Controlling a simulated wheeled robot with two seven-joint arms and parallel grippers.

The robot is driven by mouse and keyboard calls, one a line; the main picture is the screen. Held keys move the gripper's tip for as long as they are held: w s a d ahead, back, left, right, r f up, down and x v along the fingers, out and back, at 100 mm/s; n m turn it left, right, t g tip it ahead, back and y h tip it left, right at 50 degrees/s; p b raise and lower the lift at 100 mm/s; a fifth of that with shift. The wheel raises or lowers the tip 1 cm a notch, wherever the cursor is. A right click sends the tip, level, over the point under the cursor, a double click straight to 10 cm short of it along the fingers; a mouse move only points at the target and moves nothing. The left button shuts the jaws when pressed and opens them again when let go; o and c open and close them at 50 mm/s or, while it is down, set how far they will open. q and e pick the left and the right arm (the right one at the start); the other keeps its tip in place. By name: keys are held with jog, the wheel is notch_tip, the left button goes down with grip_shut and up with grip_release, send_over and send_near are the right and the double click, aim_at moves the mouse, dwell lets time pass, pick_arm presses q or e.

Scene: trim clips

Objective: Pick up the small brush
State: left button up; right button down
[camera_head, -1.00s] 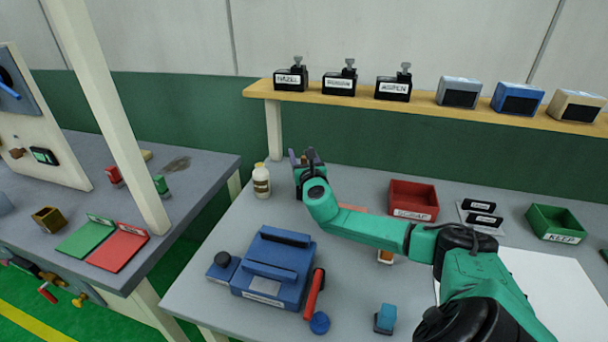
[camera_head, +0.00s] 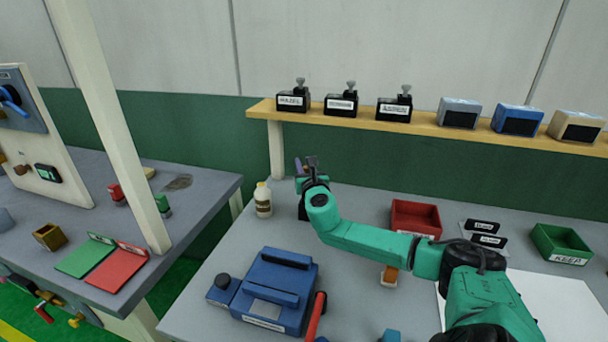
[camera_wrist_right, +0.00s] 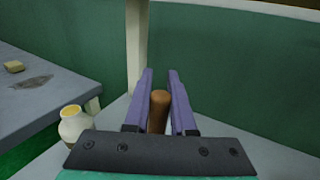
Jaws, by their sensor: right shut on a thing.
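The small brush shows only as a rounded brown handle (camera_wrist_right: 159,108) between the two purple fingers of my right gripper (camera_wrist_right: 160,95) in the right wrist view. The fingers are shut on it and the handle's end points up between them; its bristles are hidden. In the head view my right gripper (camera_head: 306,168) is at the back left of the grey table, just right of a white bottle, with its fingers pointing away. My left gripper is in neither view.
The white bottle (camera_head: 263,199) stands close left of the gripper. A shelf (camera_head: 425,127) with labelled black blocks runs behind. A blue device (camera_head: 272,285) sits at front left. A red bin (camera_head: 415,218) and a green bin (camera_head: 561,244) stand to the right.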

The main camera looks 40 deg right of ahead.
notch_tip(320, 180, up, 17)
jog(key=shift+f+p, duration=0.1)
jog(key=shift+p, duration=0.85)
